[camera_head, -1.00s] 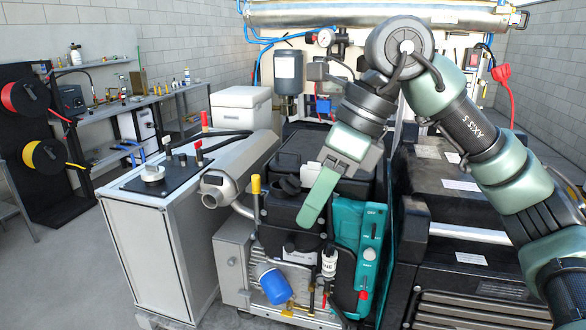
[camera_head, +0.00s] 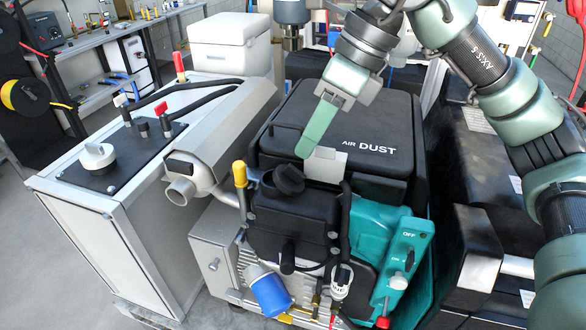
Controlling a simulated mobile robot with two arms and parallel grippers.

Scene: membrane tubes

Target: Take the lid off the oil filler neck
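A black ribbed lid (camera_head: 288,179) sits tilted on a short neck at the top of a black tank (camera_head: 292,222), on the front of the compressor unit. It looks like the oil filler lid. My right gripper (camera_head: 306,148) comes in from the upper right, its green fingers pointing down and left. In the picture its tips show just above and right of the lid, with a visible gap between them. The fingers are seen edge-on and overlap, so their opening is hidden. Nothing shows held at the tips. My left gripper is not in view.
The black "AIR DUST" housing (camera_head: 370,135) rises behind the tank. A silver pipe (camera_head: 190,185) and yellow-capped post (camera_head: 240,175) stand left, a teal switch panel (camera_head: 400,245) right. A blue filter (camera_head: 270,292) sits below. A grey cabinet (camera_head: 120,235) stands left.

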